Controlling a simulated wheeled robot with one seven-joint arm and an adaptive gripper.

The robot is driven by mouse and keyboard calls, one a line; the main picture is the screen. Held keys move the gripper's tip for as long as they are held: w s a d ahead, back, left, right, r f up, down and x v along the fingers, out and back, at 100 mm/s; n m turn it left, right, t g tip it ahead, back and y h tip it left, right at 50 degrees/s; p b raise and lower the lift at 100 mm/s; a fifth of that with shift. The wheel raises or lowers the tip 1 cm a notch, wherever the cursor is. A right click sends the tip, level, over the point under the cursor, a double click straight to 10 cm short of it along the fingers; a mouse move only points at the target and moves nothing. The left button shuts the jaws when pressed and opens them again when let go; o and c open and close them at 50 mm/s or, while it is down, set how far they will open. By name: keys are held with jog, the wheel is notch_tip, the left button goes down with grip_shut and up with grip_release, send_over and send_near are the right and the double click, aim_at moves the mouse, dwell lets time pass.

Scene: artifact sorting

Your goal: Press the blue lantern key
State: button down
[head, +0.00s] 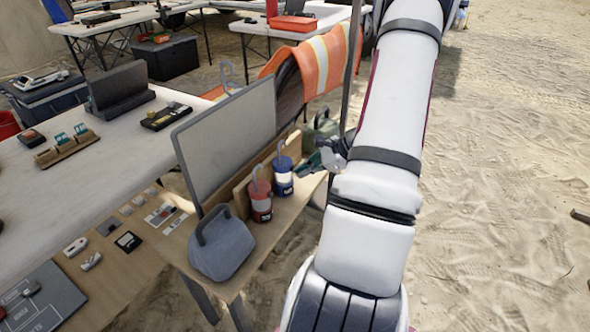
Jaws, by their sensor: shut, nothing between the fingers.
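The blue lantern (282,174) stands upright on a small wooden side table, with a pale band round its middle and a hooked handle on top. A small dark patch with a light mark shows low on its front; I cannot tell whether this is the key. The red lantern (261,201) stands just in front and to the left of it. My gripper (302,167) is shut and empty, with its tips close to the right side of the blue lantern. I cannot tell whether they touch it. My arm hides part of the gripper.
A grey handled case (222,246) sits at the near end of the side table (262,240). An upright grey panel (228,143) stands behind the lanterns on the left. A dark green container (320,128) is behind my gripper. Open sand lies to the right.

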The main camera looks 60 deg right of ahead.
jog(key=shift+s, duration=0.65)
jog(key=s, duration=0.6)
jog(key=shift+d, duration=0.3)
dwell(0.4)
